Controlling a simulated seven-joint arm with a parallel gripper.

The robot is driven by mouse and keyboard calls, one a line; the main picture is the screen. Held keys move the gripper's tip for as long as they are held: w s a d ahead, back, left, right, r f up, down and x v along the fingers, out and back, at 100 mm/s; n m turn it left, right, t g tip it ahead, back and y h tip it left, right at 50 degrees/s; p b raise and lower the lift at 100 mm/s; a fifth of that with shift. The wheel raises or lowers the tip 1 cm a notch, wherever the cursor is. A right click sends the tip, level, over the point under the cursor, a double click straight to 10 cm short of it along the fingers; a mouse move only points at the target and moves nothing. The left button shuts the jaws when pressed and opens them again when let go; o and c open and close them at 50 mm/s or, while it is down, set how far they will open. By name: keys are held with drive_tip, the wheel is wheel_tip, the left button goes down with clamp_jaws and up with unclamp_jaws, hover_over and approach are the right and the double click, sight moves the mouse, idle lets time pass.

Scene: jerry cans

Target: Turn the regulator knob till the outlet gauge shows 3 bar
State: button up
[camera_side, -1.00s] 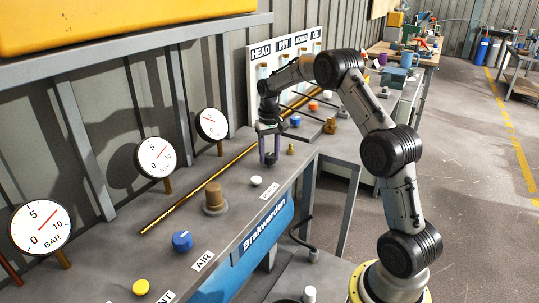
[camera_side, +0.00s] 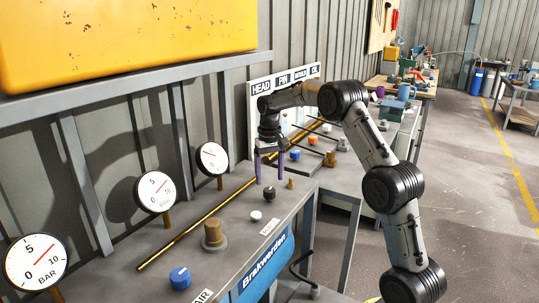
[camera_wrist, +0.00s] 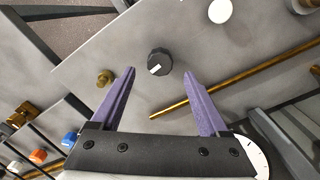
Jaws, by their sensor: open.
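My gripper (camera_side: 268,171) is open and empty, with purple fingers pointing down. It is above a dark knob (camera_side: 269,193) with a white pointer mark on the grey bench. In the wrist view the dark knob (camera_wrist: 159,62) lies between and just beyond the fingertips (camera_wrist: 160,70), apart from both. The gauge nearest my gripper (camera_side: 211,159) has a red needle; its reading is too small to tell. Two more round gauges, one in the middle (camera_side: 157,192) and one at the left (camera_side: 36,262), are marked 0, 5, 10 and BAR. I cannot tell which gauge belongs to which knob.
A long brass pipe (camera_side: 195,226) runs along the bench behind the knobs. A blue knob (camera_side: 180,278), a brown fitting (camera_side: 213,234) and a white knob (camera_side: 256,215) stand nearer the camera. A brass fitting (camera_side: 291,183) is right of the dark knob. A labelled board (camera_side: 262,88) stands behind.

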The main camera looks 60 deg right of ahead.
sight(269, 190)
wheel_tip(269, 190, up, 9)
drive_tip(key=shift+f, duration=0.2)
idle(0.4)
drive_tip(key=a+r+n+t, duration=0.1)
drive_tip(key=a+r, duration=0.4)
drive_tip(key=r, duration=0.1)
drive_tip(key=s+a+r+n+t, duration=0.3)
drive_tip(key=s+a+r, duration=0.5)
drive_tip(key=s+a, duration=0.45)
drive_tip(key=s+a+f+n, duration=0.25)
drive_tip(key=s+a, duration=0.35)
drive_tip(key=s, duration=0.3)
drive_tip(key=s+a+f+t, duration=0.1)
drive_tip(key=s+f, duration=0.6)
drive_tip(key=f, duration=0.4)
drive_tip(key=shift+a+n+t, duration=0.25)
drive_tip(key=shift+n+t, duration=0.05)
drive_tip(key=shift+n, duration=0.05)
